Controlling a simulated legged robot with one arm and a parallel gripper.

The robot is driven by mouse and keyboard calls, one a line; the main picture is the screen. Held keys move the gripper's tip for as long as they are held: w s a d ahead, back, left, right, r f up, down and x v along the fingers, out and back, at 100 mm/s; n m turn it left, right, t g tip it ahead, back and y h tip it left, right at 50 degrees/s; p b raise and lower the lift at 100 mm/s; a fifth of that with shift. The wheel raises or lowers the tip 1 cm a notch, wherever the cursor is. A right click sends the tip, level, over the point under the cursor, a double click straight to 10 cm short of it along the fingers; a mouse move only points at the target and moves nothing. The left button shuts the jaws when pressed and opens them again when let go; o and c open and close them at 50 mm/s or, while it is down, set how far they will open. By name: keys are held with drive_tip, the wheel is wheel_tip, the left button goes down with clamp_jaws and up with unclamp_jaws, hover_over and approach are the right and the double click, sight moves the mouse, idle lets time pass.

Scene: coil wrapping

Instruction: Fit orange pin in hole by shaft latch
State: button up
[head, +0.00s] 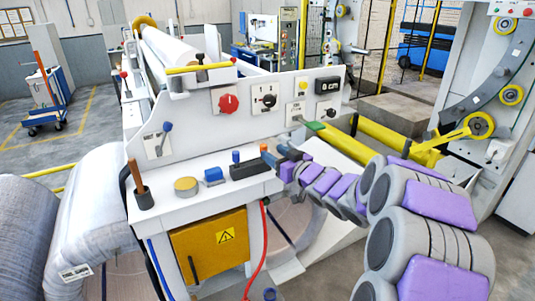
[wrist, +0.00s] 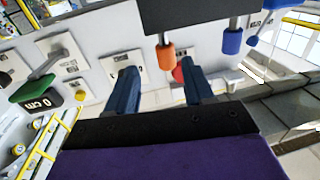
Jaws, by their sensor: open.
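The orange pin (head: 263,148) stands in a black block (head: 250,170) on the white bench, with a blue pin (head: 236,156) to its left. In the wrist view, which is turned over, the orange pin (wrist: 166,54) hangs from the block (wrist: 195,15). My gripper (head: 272,156) is open just right of the orange pin. In the wrist view its two dark blue fingers (wrist: 158,70) are apart, and the pin's orange end shows between their tips; contact cannot be told. A yellow bar (head: 190,69) sits on the panel's upper left; I cannot make out the hole by the shaft latch.
The bench also holds a cup with a brown stick (head: 140,190), a yellow roll (head: 186,186) and a blue item (head: 213,175). The control panel (head: 230,115) with a red knob (head: 228,103) rises behind. A large wrapped coil (head: 95,215) stands at left.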

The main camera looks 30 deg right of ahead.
sight(264, 148)
drive_tip(key=w+a, duration=0.3)
drive_tip(key=shift+a, duration=0.1)
drive_tip(key=shift+w+d+f, duration=0.15)
drive_tip(key=shift+w+d, duration=0.85)
drive_tip(key=shift+w, duration=0.1)
drive_tip(key=shift+s+d, duration=0.1)
drive_tip(key=shift+d, duration=0.4)
drive_tip(key=shift+a, duration=1.05)
drive_tip(key=c, duration=0.3)
drive_tip(key=shift+a, duration=0.15)
drive_tip(key=shift+c, duration=1)
drive_tip(key=shift+d, duration=0.5)
clamp_jaws()
